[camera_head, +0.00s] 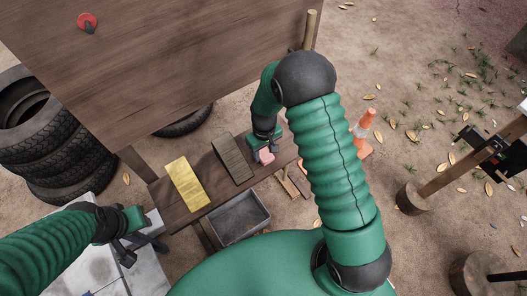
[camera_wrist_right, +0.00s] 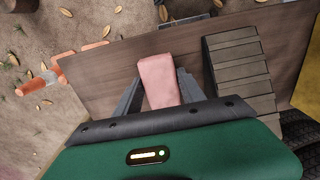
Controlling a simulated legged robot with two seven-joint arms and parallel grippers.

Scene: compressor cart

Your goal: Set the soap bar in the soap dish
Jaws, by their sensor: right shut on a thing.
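The pink soap bar (camera_head: 266,157) is between the fingers of my right gripper (camera_head: 263,148), over the right part of the brown plank. In the right wrist view the soap bar (camera_wrist_right: 158,80) sits between the two grey fingers (camera_wrist_right: 160,92), its far end sticking out past them. A dark slatted block (camera_head: 232,157), which looks like the soap dish, lies just left of the gripper; it also shows in the right wrist view (camera_wrist_right: 238,72), right of the soap and apart from it. Its top is bare. My left gripper (camera_head: 138,247) is empty, its fingers spread, at the lower left.
A yellow block (camera_head: 187,184) lies on the plank (camera_head: 168,209) further left. A grey metal bin (camera_head: 238,217) stands below the plank's front edge. A large wooden board (camera_head: 180,60) rises behind.

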